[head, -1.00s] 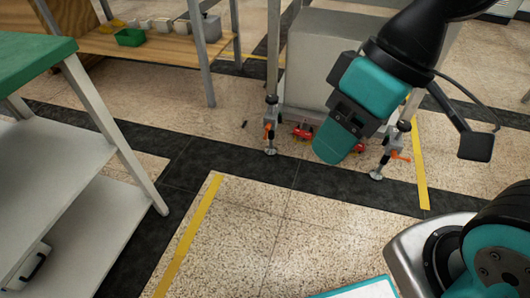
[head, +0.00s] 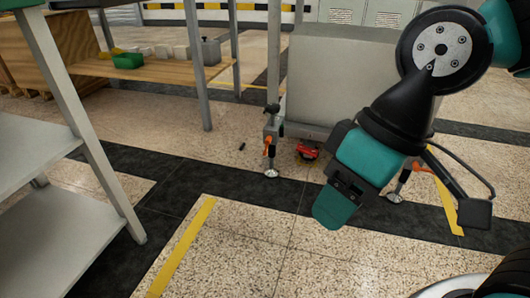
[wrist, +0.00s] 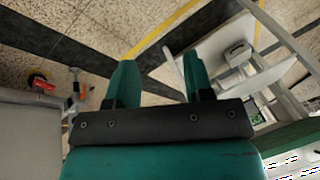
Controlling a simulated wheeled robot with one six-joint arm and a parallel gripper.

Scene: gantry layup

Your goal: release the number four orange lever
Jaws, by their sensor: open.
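An orange lever (head: 267,146) is on the left leg of the grey boxy unit, just above its round foot. Another orange lever (head: 421,167) shows on the right leg, partly behind my arm. In the wrist view an orange lever (wrist: 86,90) is at the left on a grey leg. No numbers are readable, so I cannot tell which lever is number four. My gripper (head: 334,207) has teal fingers pointing down in front of the unit, between the legs and apart from both levers. It shows open and empty in the wrist view (wrist: 160,68).
A red part (head: 308,150) lies on the floor under the grey unit (head: 335,80). A grey shelf frame (head: 85,150) stands at the left. A wooden bench (head: 155,68) with a green bin (head: 128,61) is behind. The floor (head: 250,235) in front is clear.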

